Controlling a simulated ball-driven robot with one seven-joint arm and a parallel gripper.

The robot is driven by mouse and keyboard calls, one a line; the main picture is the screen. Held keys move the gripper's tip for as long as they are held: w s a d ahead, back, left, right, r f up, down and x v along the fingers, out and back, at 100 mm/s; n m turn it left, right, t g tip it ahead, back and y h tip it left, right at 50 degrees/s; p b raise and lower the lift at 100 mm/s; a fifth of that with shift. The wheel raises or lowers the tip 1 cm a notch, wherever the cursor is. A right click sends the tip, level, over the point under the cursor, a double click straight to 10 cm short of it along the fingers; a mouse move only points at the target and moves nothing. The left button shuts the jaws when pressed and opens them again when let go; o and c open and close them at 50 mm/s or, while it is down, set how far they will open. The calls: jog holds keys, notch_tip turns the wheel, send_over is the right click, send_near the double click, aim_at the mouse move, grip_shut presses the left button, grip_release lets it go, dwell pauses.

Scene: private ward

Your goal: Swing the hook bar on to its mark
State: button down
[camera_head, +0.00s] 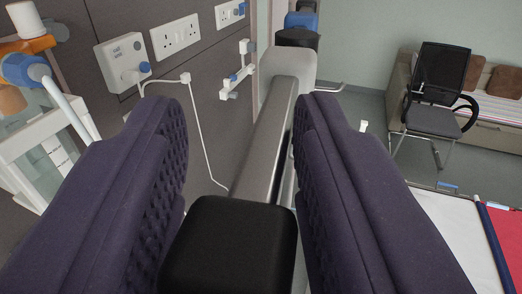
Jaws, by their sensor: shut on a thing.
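My gripper (245,110) shows as two dark purple padded fingers, one on each side of the picture. The hook bar (262,140) is a grey metal bar that runs away from me between them. A black block (230,245) sits at its near end. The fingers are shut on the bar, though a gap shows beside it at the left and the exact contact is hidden. The bar's far end meets a light grey rounded housing (290,64). A thin hook (340,88) sticks out to the right there. I cannot make out the mark.
The wall at left carries sockets (176,36), a control box (123,62) and a hanging white cable (207,150). A white trolley (50,135) stands at far left. A black chair (437,95) stands on open floor behind.

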jog(key=shift+a+r, duration=0.15)
jog(key=shift+a, duration=0.2)
jog(key=c, duration=0.9)
grip_release()
jog(key=shift+a, duration=0.1)
jog(key=shift+w+a+f, duration=0.1)
jog(key=shift+a+f, duration=0.1)
jog(key=shift+a, duration=0.1)
jog(key=shift+s+d, duration=0.2)
jog(key=shift+d, duration=0.15)
jog(key=s+b, duration=0.1)
jog(key=s, duration=0.6)
jog(key=shift+s+a, duration=0.1)
jog(key=shift+s, duration=0.1)
